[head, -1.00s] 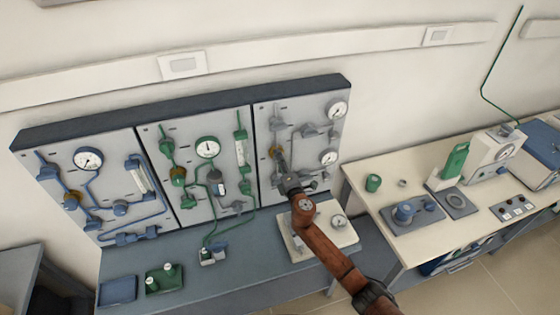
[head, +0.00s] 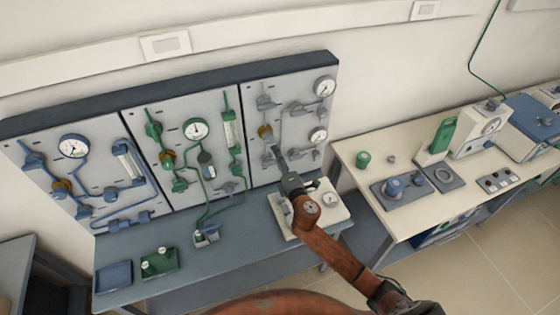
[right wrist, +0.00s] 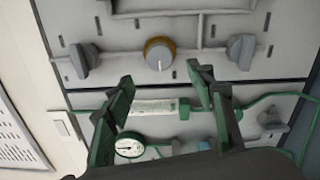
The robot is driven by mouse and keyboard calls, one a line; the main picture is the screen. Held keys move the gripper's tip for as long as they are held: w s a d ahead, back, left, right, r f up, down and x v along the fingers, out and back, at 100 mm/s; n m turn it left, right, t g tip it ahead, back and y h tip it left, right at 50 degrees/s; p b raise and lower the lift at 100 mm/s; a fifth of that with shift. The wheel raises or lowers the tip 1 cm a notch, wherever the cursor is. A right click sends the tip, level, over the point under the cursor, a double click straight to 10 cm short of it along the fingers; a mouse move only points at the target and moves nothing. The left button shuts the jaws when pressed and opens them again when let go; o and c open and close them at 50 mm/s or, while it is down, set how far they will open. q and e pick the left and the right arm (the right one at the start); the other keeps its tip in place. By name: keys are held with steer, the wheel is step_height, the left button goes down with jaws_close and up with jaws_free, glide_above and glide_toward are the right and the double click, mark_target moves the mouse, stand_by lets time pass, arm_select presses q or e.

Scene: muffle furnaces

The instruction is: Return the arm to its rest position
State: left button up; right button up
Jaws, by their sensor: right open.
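My right arm reaches up from the lower right in the head view. Its gripper (head: 276,151) is open and empty in front of the right grey panel (head: 290,95). The brass-coloured knob (head: 265,131) on that panel is up and left of the fingertips, with a gap between. In the right wrist view the two green-tinted fingers (right wrist: 162,82) are spread wide, and the brass knob (right wrist: 160,53) shows beyond them, between two grey valve handles. Nothing is between the fingers. My left gripper is out of view.
Below the panels a grey-blue bench (head: 225,270) holds a blue tray (head: 113,275), a green tray (head: 158,263) and a pale device with a dial (head: 329,199) beside my right wrist.

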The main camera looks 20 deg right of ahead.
steer(key=shift+s, duration=0.95)
